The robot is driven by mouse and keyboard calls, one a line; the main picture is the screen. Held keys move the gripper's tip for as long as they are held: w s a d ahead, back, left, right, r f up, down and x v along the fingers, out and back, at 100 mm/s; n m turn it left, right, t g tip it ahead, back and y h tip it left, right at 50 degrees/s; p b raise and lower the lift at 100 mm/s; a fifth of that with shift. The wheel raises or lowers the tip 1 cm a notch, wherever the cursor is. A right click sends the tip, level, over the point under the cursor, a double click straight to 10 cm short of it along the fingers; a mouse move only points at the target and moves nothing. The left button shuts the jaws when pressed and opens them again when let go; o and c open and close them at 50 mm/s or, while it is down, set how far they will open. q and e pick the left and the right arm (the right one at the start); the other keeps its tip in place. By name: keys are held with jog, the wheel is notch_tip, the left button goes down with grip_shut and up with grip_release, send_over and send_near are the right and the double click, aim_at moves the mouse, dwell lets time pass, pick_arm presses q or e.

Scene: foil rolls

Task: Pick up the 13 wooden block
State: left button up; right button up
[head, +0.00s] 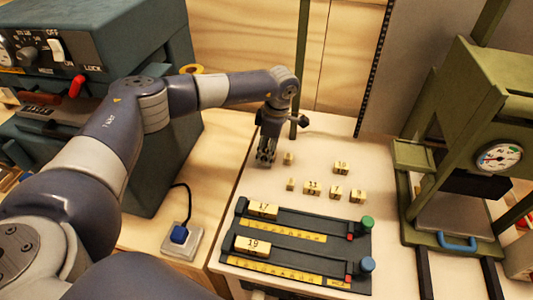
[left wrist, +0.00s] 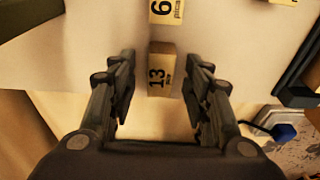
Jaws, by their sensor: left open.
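The 13 wooden block (left wrist: 161,70) is a pale, box-shaped block with a black 13 on its face. In the left wrist view it shows between and a little ahead of the fingertips of my left gripper (left wrist: 158,58). That gripper (head: 265,158) is open and empty. In the head view it hangs at the left edge of the loose blocks, close to a small block (head: 288,158); the labels there are too small to tell which is 13. I see a gap on both sides of the 13 block. My right gripper is out of view.
A block marked 6 (left wrist: 163,10) lies just beyond the 13 block. Several loose blocks, one among them a block (head: 341,168), stand on the white table. A dark rack (head: 300,238) holds blocks in front. A green press (head: 470,130) stands at right.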

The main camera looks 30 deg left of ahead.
pick_arm(q)
jog(key=c, duration=1)
